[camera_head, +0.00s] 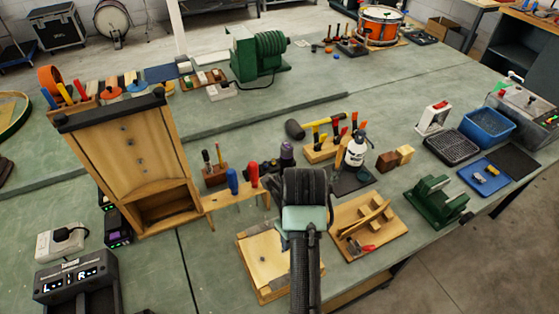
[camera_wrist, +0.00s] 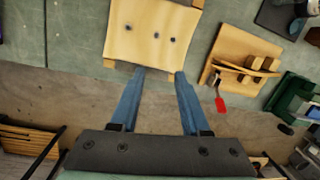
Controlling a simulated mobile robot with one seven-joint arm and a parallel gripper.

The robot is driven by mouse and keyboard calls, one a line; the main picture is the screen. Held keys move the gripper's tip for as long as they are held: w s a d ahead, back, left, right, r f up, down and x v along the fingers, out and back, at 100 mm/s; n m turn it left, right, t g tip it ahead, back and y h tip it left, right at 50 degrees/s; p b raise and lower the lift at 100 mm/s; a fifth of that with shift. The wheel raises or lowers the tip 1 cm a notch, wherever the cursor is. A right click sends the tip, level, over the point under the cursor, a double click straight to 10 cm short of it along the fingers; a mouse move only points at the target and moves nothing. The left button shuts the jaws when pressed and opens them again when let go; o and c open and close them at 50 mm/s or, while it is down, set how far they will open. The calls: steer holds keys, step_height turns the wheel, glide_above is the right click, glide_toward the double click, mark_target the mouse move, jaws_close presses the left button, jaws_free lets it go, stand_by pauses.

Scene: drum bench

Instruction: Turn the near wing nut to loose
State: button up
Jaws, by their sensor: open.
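A pale wooden board (camera_wrist: 148,51) lies at the top of the wrist view, with three small dark fittings on it: left (camera_wrist: 128,28), middle (camera_wrist: 156,35) and right (camera_wrist: 176,40). They are too small to tell whether one is the near wing nut or how it is turned. In the head view the board (camera_head: 257,248) is partly covered by my arm. My gripper (camera_wrist: 159,73) is open, its two blue fingers apart at the board's near edge with nothing visible between them. In the head view the fingers are hidden.
Right of the board lies a wooden base (camera_head: 386,238) with a curved wooden piece and a red-handled tool (camera_wrist: 220,104). A green vise (camera_head: 437,202) stands farther right. A tall wooden panel (camera_head: 128,160) stands left. The bench's front edge is close by.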

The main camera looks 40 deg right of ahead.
step_height(320, 180, up, 2)
steer(key=s+a+m+g+y+p, duration=0.1)
steer(key=s+a+m+g+p, duration=0.1)
steer(key=s+m+p, duration=0.1)
step_height(320, 180, down, 13)
steer(key=shift+a+r+p, duration=0.1)
steer(key=shift+p, duration=0.7)
steer(key=shift+c, duration=0.2)
jaws_close()
